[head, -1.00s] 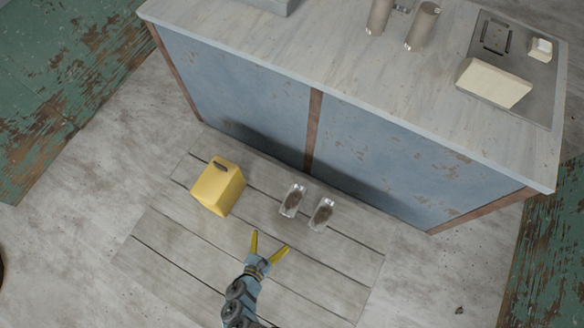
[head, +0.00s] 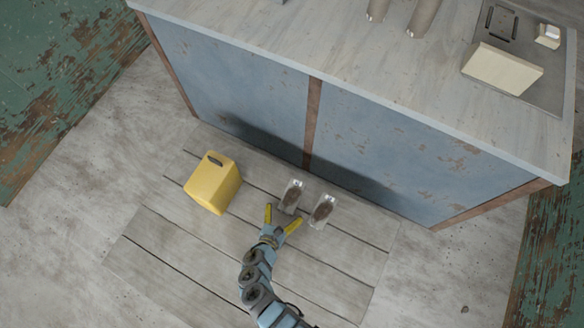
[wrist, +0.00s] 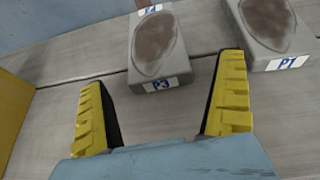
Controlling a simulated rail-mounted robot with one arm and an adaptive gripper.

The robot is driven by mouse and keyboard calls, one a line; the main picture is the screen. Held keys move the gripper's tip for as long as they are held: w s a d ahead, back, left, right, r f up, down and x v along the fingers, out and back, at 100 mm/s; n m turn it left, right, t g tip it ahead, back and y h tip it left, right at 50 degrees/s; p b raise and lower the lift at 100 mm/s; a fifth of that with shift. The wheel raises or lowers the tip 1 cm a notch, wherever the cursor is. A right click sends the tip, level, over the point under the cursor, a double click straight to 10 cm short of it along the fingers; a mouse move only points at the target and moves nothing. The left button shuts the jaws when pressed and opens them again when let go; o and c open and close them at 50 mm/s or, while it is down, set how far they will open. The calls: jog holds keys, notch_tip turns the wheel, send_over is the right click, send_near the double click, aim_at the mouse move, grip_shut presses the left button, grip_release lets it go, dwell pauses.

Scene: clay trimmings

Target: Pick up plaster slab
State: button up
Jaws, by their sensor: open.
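Two pale grey slabs, each with a brown oval patch on top, lie side by side on the wooden boards. The left slab (head: 291,196) bears a "P3" tag on its near end in the wrist view (wrist: 158,65). The right slab (head: 323,211) bears a tag that looks like "P1" and is cut off at the edge of the wrist view (wrist: 268,25). My gripper (head: 282,214) is open and empty, just short of the left slab. In the wrist view the left slab shows ahead between the yellow fingers. I cannot tell the height gap.
A yellow container (head: 213,184) with a dark slot stands left of the slabs. A blue-panelled counter (head: 400,165) rises behind them. On its top lie a cream block (head: 502,68) on a grey tray (head: 545,98) and two cylinders. The boards in front are clear.

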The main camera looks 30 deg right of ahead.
jog(key=shift+x, duration=0.85)
jog(key=shift+r, duration=0.1)
jog(key=shift+a, duration=0.1)
jog(key=c, duration=1.3)
jog(key=shift+c, duration=0.3)
jog(key=shift+r, duration=0.15)
